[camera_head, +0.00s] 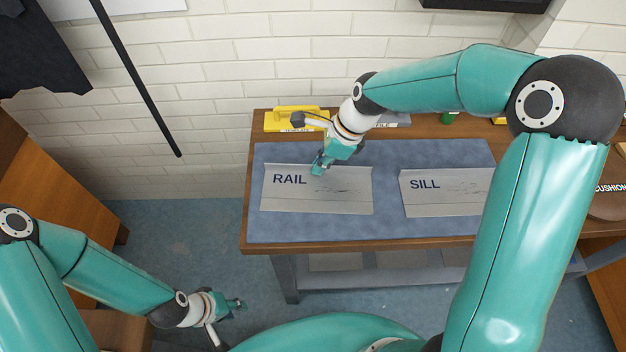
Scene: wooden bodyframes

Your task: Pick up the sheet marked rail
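The sheet marked RAIL (330,193) is pale grey and lies on the left part of a blue mat (470,151) on a wooden table. A similar sheet marked SILL (450,195) lies to its right on the mat. My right gripper (318,170) reaches in from the right and points down at the top edge of the RAIL sheet. Its fingers overlap that edge in the view; I cannot tell whether they touch or grip it. My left gripper (240,305) is low at the left, in front of the table and away from the sheets.
A yellow holder (284,116) stands at the table's back left, with another labelled item (390,121) partly behind my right arm. A round brown cushion (608,200) is at the right edge. A brick wall (230,60) rises behind. The mat's front strip is clear.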

